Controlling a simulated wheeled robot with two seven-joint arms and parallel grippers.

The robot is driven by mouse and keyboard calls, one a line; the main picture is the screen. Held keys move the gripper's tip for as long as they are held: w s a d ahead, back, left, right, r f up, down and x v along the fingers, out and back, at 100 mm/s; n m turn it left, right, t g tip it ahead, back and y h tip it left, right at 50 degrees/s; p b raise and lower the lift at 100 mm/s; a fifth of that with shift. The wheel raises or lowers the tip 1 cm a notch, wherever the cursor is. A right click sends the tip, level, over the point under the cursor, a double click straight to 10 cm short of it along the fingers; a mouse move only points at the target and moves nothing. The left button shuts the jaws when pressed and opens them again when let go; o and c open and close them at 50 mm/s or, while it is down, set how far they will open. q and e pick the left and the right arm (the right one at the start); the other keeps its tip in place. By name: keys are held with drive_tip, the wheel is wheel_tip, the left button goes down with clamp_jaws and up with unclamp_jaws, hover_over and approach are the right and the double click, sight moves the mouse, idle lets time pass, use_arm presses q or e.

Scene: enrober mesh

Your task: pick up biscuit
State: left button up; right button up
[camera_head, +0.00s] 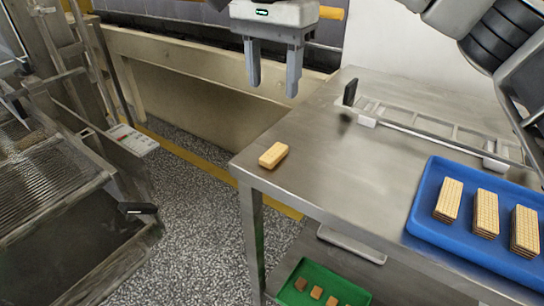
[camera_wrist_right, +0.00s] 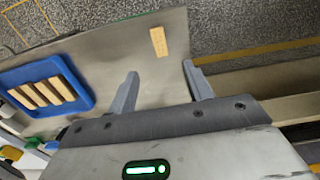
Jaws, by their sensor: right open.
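A single pale tan biscuit (camera_head: 273,155) lies flat near the left corner of the steel table. In the right wrist view the same biscuit (camera_wrist_right: 159,41) lies beyond my fingertips, roughly between their lines. My right gripper (camera_head: 273,84) is open and empty, its fingers pointing down. It hangs above the biscuit's level and appears farther back, with nothing touching it. Its two fingers also show apart in the right wrist view (camera_wrist_right: 160,70). My left gripper is not in view.
A blue tray (camera_head: 413,216) with several wafer stacks stands on the steel table (camera_head: 330,165) at right. A metal rack with a black handle (camera_head: 350,92) lies along the back. A green tray (camera_head: 290,297) holds brown pieces below. Machinery with wire mesh (camera_head: 40,170) stands left across the floor.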

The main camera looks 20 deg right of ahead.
hover_over(274, 151)
wheel_tip(274, 151, down, 8)
drive_tip(key=shift+s+a+f, duration=0.1)
drive_tip(key=shift+s+a, duration=0.05)
wheel_tip(274, 151, down, 5)
drive_tip(key=shift+f, duration=0.1)
drive_tip(key=c, duration=0.9)
